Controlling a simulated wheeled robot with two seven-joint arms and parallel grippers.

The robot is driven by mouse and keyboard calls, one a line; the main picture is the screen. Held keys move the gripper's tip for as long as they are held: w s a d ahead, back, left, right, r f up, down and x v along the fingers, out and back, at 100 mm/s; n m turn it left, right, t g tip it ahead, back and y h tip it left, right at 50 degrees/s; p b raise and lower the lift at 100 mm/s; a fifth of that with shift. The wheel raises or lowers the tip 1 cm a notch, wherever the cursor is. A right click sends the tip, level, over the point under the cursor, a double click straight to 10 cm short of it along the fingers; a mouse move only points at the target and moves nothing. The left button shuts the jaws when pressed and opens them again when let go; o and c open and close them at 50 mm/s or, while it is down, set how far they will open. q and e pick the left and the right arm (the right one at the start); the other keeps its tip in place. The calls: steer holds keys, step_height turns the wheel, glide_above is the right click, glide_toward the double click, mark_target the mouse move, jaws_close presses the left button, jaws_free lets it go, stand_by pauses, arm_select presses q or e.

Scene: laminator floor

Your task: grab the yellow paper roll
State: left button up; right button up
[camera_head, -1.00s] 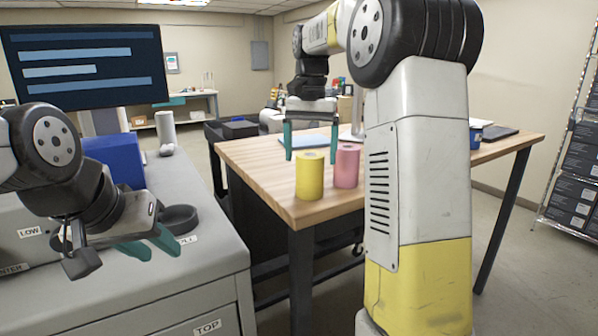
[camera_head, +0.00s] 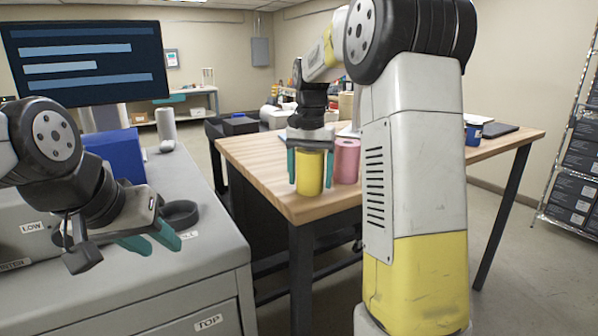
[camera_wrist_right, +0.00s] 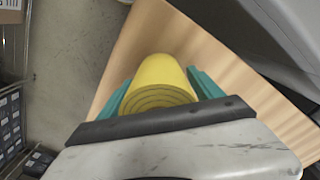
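The yellow paper roll (camera_head: 309,175) stands upright on the wooden table (camera_head: 262,172), near its front corner. My right gripper (camera_head: 309,172) is lowered over it from above, with one green finger on each side of the roll. In the right wrist view the yellow roll (camera_wrist_right: 160,84) lies between the two fingers (camera_wrist_right: 160,90). The fingers look spread, and I cannot tell whether they touch the roll. My left gripper (camera_head: 151,240) is over the grey machine (camera_head: 205,268) at the left, its green fingers slightly apart and empty.
A pink roll (camera_head: 346,161) stands just right of the yellow one, close to the right finger. A blue cup (camera_head: 473,134) and dark flat items are at the table's far right. A black ring-shaped holder (camera_head: 180,214) and a blue box (camera_head: 117,158) are on the machine.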

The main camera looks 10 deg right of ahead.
steer(key=c, duration=1.3)
steer(key=shift+o, duration=0.2)
steer(key=shift+r, duration=0.1)
